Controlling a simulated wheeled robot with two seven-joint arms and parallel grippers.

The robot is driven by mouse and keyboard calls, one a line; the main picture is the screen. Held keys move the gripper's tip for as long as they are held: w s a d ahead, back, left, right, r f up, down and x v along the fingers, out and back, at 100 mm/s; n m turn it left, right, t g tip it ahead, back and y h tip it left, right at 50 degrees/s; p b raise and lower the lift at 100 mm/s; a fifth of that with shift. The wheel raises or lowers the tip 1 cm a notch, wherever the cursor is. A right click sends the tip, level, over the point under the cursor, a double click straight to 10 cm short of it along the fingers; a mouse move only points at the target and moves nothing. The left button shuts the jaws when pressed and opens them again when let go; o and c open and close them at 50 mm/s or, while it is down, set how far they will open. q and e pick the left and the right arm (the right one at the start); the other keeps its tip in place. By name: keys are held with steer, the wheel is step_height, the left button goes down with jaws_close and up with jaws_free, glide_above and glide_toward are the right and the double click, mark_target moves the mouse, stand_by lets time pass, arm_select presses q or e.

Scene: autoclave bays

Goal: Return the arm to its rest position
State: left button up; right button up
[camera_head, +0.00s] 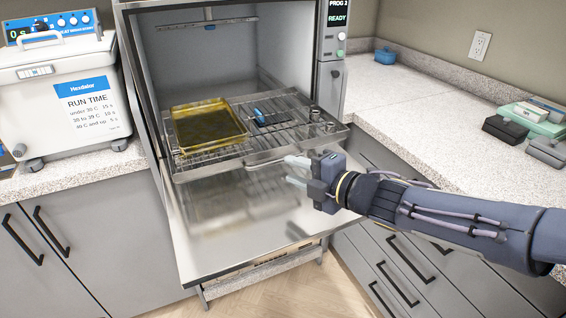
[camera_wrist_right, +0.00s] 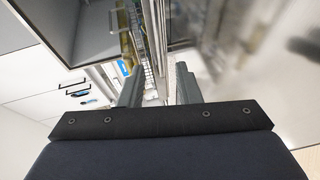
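My right gripper (camera_head: 292,171) is in front of the autoclave, above its lowered door and just off the front edge of the pulled-out rack. My right arm (camera_head: 440,216) reaches in from the right side of the head view. My left gripper is not in the head view.
The autoclave door (camera_head: 240,235) hangs open. A wire rack (camera_head: 285,140) holds a yellow tray (camera_head: 178,131), a blue-handled item (camera_head: 259,116) and small metal pieces. A white machine (camera_head: 75,120) stands left. The right counter (camera_head: 430,110) has several small boxes at its far right.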

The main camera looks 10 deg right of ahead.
steer(key=shift+v, duration=1)
steer(key=s+d+r+m+h+p, duration=0.1)
steer(key=s+d+m+h+p, duration=0.3)
steer(key=d+m, duration=0.35)
steer(key=s+d+r+m+h+p, duration=0.1)
steer(key=s+d+m+h+p, duration=0.15)
steer(key=d+m+h, duration=0.4)
steer(key=s+a+f+m+g+y+p, duration=0.1)
steer(key=s+a+f+m+g+y, duration=0.1)
steer(key=s+m, duration=0.4)
steer(key=s+a+f+m+g+y+p, duration=0.1)
steer(key=s+a+f+m+g+y, duration=0.1)
steer(key=s+m+g, duration=0.2)
steer(key=s+m, duration=0.3)
steer(key=s, duration=0.5)
steer(key=shift+s+p, duration=0.2)
steer(key=shift+p, duration=0.2)
